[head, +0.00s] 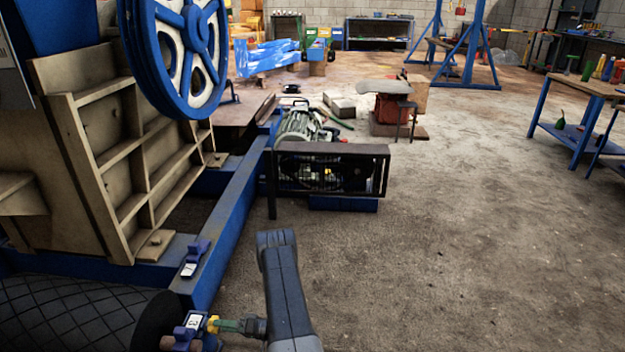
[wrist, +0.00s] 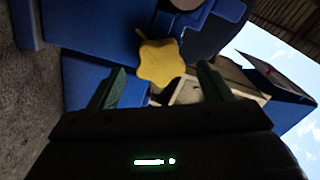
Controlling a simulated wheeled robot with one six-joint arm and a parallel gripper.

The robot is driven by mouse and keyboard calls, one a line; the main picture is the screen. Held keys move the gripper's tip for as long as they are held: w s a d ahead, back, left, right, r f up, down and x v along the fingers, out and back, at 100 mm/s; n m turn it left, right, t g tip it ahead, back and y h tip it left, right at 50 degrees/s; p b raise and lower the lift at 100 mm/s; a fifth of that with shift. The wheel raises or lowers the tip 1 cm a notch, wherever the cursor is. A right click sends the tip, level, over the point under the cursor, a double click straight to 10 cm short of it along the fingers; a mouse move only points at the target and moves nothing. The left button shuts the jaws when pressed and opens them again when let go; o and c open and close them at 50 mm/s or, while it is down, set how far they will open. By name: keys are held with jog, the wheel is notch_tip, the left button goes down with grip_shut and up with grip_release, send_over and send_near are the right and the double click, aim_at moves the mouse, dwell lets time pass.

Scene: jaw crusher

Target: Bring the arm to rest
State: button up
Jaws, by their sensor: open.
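My arm (head: 285,290) reaches up from the bottom centre of the head view and bends left. My gripper (head: 222,325) is at its end, low in the picture, close to a yellow knob (head: 212,324) on the blue machine frame. In the wrist view my gripper (wrist: 162,70) has its two dark green fingers spread apart, with nothing held. The lobed yellow knob (wrist: 162,64) shows ahead, between the fingertips in the picture and clear of both. Its exact distance from the tips I cannot tell.
The blue frame (head: 235,215) and tan crusher body (head: 120,150) stand left, under a blue flywheel (head: 180,45). Labelled parts sit on the frame (head: 190,262) and by the knob (head: 183,335). A caged motor (head: 330,170) stands ahead. Open floor (head: 450,240) lies right, before a bench (head: 575,130).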

jog(key=shift+a+r+n, duration=0.1)
jog(key=shift+a+n, duration=0.35)
jog(key=shift+n, duration=2.35)
jog(key=shift+a+f+n, duration=0.1)
jog(key=shift+a+n, duration=0.3)
jog(key=shift+n, duration=2.4)
jog(key=shift+a+r+n, duration=0.1)
jog(key=shift+a+n, duration=0.35)
jog(key=shift+n, duration=2.35)
jog(key=shift+d, duration=0.1)
